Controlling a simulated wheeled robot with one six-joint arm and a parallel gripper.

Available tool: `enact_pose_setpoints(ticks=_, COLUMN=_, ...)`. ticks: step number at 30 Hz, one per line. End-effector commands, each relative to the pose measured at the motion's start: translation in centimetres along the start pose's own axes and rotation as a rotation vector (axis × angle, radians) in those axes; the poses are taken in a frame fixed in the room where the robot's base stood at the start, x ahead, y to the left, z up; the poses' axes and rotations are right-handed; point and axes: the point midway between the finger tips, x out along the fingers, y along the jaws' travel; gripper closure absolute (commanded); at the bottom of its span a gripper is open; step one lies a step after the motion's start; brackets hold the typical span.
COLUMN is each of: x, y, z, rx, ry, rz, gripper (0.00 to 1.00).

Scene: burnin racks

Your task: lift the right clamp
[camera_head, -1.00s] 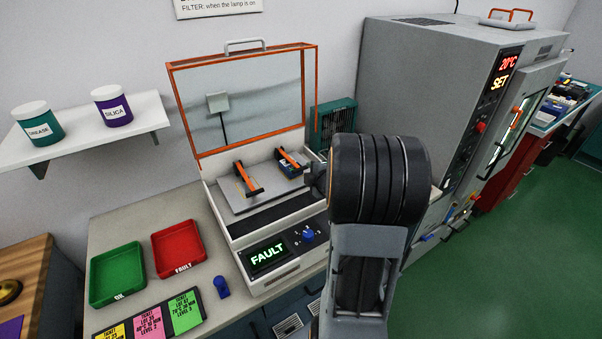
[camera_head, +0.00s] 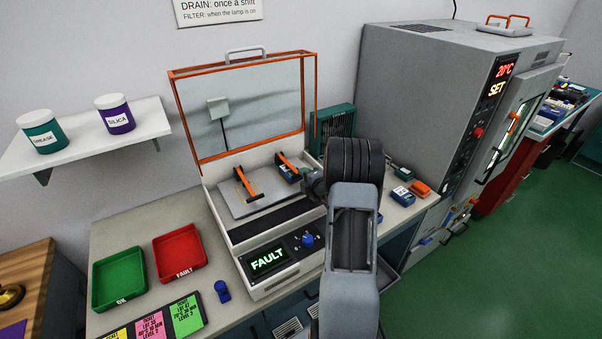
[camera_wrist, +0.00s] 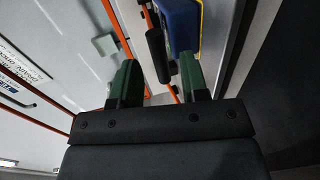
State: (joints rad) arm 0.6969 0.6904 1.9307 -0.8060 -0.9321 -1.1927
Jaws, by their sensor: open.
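The right clamp (camera_head: 286,161) is an orange bar on the plate of the open test fixture, slanting over a small dark blue unit (camera_head: 288,173). My gripper (camera_wrist: 158,62) has two green fingers, open and apart. In the wrist view the clamp's black grip (camera_wrist: 157,54) lies between the fingertips, with no clear contact on either side. The blue unit with a yellow edge (camera_wrist: 181,24) is just beyond the right finger. In the head view my gripper is at the right side of the clamp, and my wrist hides its fingertips. The left clamp (camera_head: 246,182) is a similar orange bar.
The fixture's clear orange-framed lid (camera_head: 243,75) stands open behind. Its front panel (camera_head: 267,260) reads FAULT. A grey oven (camera_head: 420,110) stands to the right. Green (camera_head: 119,300) and red (camera_head: 180,272) trays are on the left. Small units (camera_head: 403,196) lie on the bench at right.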

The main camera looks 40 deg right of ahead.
Motion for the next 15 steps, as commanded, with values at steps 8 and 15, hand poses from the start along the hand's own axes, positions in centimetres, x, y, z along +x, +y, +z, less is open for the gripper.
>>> enact_pose_setpoints(ticks=8, x=2.6, y=0.0, z=0.0, rx=0.001, ry=0.0, rz=-0.001, gripper=0.59)
enact_pose_setpoints(ticks=15, x=3.1, y=0.0, z=0.0, rx=0.001, ry=0.0, rz=0.0, gripper=0.59)
